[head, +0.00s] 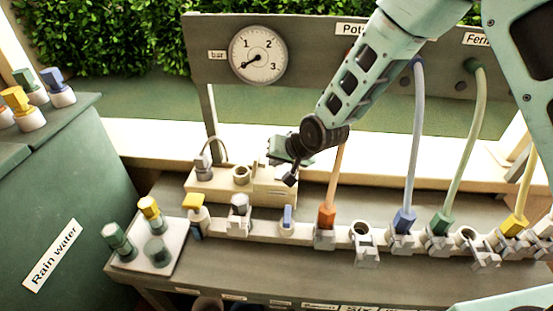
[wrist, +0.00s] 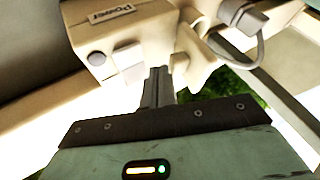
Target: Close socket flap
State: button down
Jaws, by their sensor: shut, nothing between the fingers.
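The cream socket block (head: 215,186) stands on the bench at the centre left in the head view. Its box labelled "Power" (wrist: 125,38) shows at the upper left in the wrist view. A pale plate (wrist: 203,72), which looks like the raised socket flap, stands beside a round cream part in the wrist view. My gripper (head: 291,180) points down at the right end of the block. Its grey fingers (wrist: 157,88) are shut together and empty, between the power box and the plate. I cannot tell whether they touch either one.
A grey plug with a looped cable (head: 203,158) sits at the block's left end. A rail in front holds several taps and coloured hose connectors, including an orange one (head: 326,215). A pressure gauge (head: 258,55) is on the back board. A green rain-water tank (head: 60,200) stands left.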

jog(key=shift+r, duration=0.1)
jog(key=shift+a+r+h, duration=0.15)
jog(key=shift+h, duration=0.15)
